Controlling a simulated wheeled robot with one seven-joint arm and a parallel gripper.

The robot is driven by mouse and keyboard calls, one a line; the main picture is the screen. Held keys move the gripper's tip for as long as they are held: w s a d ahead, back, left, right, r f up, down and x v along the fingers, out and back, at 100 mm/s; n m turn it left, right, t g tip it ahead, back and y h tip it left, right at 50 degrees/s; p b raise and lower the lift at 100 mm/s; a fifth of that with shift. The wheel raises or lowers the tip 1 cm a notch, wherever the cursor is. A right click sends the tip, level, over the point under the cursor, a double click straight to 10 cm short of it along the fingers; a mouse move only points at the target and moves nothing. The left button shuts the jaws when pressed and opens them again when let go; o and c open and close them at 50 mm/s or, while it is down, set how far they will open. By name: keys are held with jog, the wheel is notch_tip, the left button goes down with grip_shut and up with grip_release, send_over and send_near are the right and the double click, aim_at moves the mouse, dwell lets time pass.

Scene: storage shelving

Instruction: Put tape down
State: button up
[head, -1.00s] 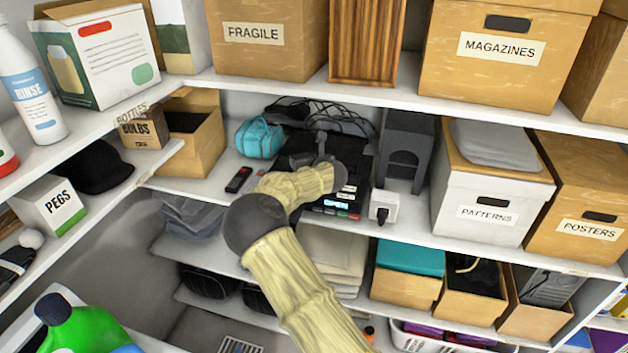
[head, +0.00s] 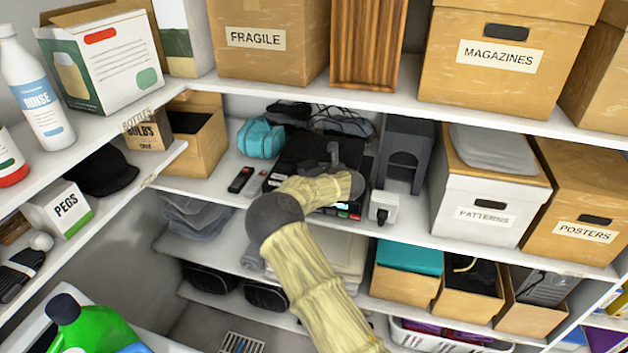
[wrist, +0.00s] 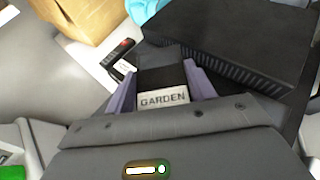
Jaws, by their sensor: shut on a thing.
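The tape, a black cassette with a white label reading GARDEN (wrist: 163,98), is between the two purple fingers of my gripper (wrist: 160,68) in the wrist view. My gripper is shut on it. The tape's far end points at the shelf beside a flat black box with a vented side (wrist: 235,45). Whether the tape touches the shelf surface cannot be told.
A grey stand (head: 405,150) and white plug adapter (head: 383,206) are at right. An open cardboard box (head: 200,145) is at left.

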jog(key=shift+f, duration=0.65)
notch_tip(320, 180, down, 4)
jog(key=shift+r+p, duration=0.25)
jog(key=shift+p, duration=1)
jog(key=shift+f, duration=0.35)
jog(key=shift+f, duration=0.15)
jog(key=o, duration=1)
jog(key=shift+o, duration=0.2)
jog(key=shift+s, duration=0.1)
